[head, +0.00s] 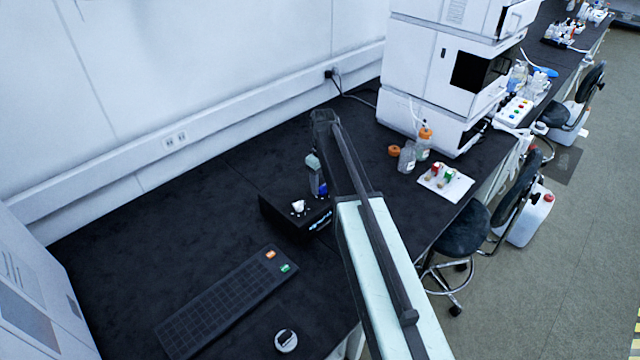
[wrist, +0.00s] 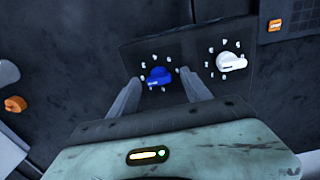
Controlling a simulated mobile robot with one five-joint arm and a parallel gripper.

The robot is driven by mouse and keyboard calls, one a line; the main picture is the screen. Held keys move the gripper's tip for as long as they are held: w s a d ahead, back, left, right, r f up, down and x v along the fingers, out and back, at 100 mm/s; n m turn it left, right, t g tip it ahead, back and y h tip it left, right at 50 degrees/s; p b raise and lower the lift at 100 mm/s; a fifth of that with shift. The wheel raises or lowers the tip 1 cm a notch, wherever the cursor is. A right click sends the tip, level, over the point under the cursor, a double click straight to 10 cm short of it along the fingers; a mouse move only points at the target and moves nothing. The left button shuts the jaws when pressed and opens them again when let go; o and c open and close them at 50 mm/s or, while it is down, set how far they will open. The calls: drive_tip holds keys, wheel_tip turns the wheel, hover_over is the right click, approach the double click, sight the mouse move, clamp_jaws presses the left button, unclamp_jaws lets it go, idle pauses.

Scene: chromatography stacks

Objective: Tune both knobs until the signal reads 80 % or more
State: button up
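A black box (head: 285,217) on the dark bench bears two knobs. The white knob (head: 298,206) is on its left in the head view; the white knob (wrist: 232,61) is at the right in the wrist view. The blue knob (wrist: 159,75) is near the middle of the wrist view, and it also shows in the head view (head: 323,188), partly hidden by my arm. My gripper (wrist: 160,80) is open, a finger on either side of the blue knob, with visible gaps. A small lit readout (head: 320,221) on the box is too small to read.
A dark keyboard-like grid (head: 220,300) with orange and green keys lies front-left. A small round item (head: 286,341) is near the front edge. Bottles (head: 424,143), an orange cap (head: 393,151) and a white tray (head: 458,187) stand to the right, by a white instrument stack (head: 430,80).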

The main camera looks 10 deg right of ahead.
sight(323, 186)
wheel_tip(323, 186, up, 8)
drive_tip(key=p, duration=0.8)
drive_tip(key=shift+f, duration=0.1)
drive_tip(key=shift+f, duration=0.1)
